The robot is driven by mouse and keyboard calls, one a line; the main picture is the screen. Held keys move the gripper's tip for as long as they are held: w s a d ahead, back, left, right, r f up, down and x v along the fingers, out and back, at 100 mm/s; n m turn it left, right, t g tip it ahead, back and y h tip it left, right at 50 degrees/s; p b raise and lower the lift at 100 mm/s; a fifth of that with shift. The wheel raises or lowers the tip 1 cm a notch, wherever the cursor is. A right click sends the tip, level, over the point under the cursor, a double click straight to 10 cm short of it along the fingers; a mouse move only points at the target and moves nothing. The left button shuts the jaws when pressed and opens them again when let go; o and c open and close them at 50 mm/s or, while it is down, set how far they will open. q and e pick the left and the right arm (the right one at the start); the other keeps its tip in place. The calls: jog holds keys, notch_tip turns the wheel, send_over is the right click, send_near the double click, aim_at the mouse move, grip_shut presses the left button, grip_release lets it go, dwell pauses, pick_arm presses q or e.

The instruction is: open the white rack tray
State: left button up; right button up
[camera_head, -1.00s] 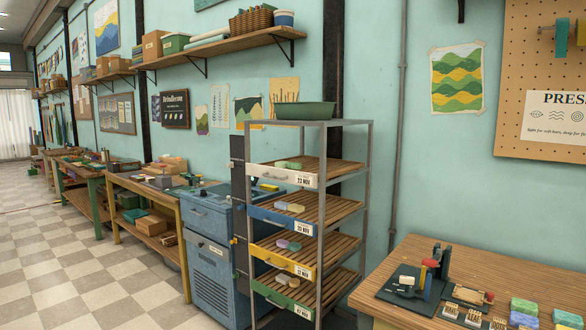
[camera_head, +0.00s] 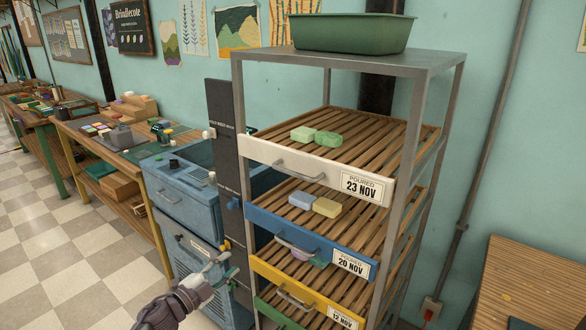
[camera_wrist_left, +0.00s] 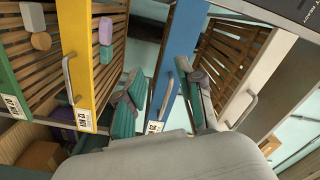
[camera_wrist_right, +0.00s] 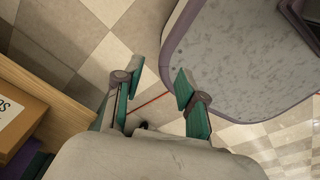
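The white rack tray (camera_head: 320,170) is the top tray of the grey metal rack. Its cream front has a grey bar handle (camera_head: 300,171) and a "23 NOV" label; two green soaps lie on its slats. It looks closed. In the left wrist view, the white front (camera_wrist_left: 268,52) and its handle (camera_wrist_left: 239,108) are to the right of the fingers. My left gripper (camera_head: 222,266) is open and empty, left of the rack and lower than the white handle. Its parted fingers also show in the left wrist view (camera_wrist_left: 160,72). My right gripper (camera_wrist_right: 160,72) is open and empty above the floor.
Below are the blue tray (camera_head: 315,240), yellow tray (camera_head: 300,290) and a green tray (camera_head: 275,312). A green basin (camera_head: 352,35) sits on the rack top. A blue cabinet (camera_head: 185,210) stands left of the rack; a wooden table (camera_head: 530,285) is at right.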

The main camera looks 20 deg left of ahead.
pick_arm(q)
jog(key=d+r+m+h, duration=0.2)
jog(key=r+m+h, duration=0.15)
jog(key=r, duration=0.45)
jog(key=d+r+m+h, duration=0.2)
jog(key=r+m, duration=0.2)
jog(key=r, duration=0.4)
jog(key=m+g+h+p, duration=0.1)
jog(key=m+g+h, duration=0.2)
jog(key=m, duration=0.1)
send_near(293, 174)
jog(key=shift+y, duration=0.25)
jog(key=p+x, duration=0.4)
jog(key=x, duration=0.5)
jog(key=shift+w+d+r+p, duration=0.1)
jog(key=shift+w+p, duration=0.2)
jog(key=shift+p, duration=0.05)
jog(key=shift+w+d, duration=0.25)
jog(key=shift+w, duration=0.05)
pick_arm(e)
notch_tip(293, 174, up, 6)
jog(key=shift+a+r, duration=0.15)
jog(key=shift+a, duration=0.05)
jog(key=shift+d, duration=0.1)
pick_arm(q)
grip_shut()
pick_arm(e)
jog(key=shift+d, duration=0.25)
